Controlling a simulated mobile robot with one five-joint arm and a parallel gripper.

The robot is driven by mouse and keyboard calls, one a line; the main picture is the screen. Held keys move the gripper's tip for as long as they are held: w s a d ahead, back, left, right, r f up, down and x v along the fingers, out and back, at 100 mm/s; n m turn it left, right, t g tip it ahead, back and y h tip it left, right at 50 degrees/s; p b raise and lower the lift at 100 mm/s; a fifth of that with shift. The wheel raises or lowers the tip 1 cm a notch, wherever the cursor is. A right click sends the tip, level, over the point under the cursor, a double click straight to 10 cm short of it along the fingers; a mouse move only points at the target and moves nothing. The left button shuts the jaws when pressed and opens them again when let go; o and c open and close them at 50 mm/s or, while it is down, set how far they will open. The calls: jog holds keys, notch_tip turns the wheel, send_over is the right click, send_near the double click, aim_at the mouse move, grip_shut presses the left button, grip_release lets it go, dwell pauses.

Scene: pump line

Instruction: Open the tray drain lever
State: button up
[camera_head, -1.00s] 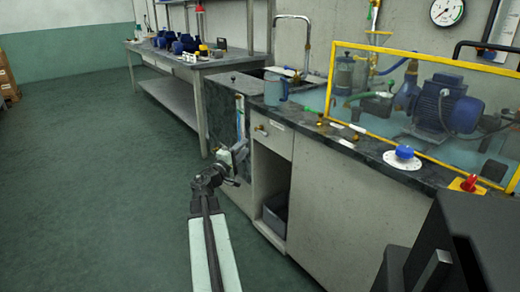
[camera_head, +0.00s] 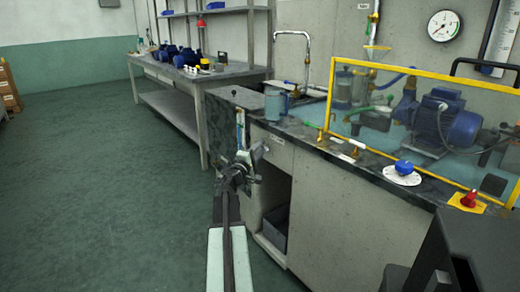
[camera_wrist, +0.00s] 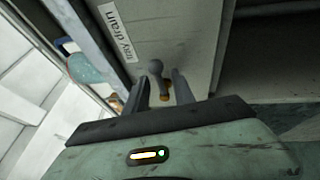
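The tray drain lever (camera_wrist: 156,68) shows in the wrist view as a small grey rounded handle on a brass-coloured base, on a pale cabinet front. A white label (camera_wrist: 115,32) reading "tray drain" is above and left of it. My gripper (camera_wrist: 161,77) is open, with one finger on each side of the lever. I cannot tell whether either finger touches it. In the head view my gripper (camera_head: 250,160) is at the drawer front below the bench top and hides the lever.
A yellow-framed clear guard (camera_head: 400,95), a blue knob (camera_head: 404,167) and a red knob (camera_head: 469,198) are to the right. The green floor at left is clear.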

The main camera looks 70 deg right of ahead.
grip_shut()
dwell(1.3)
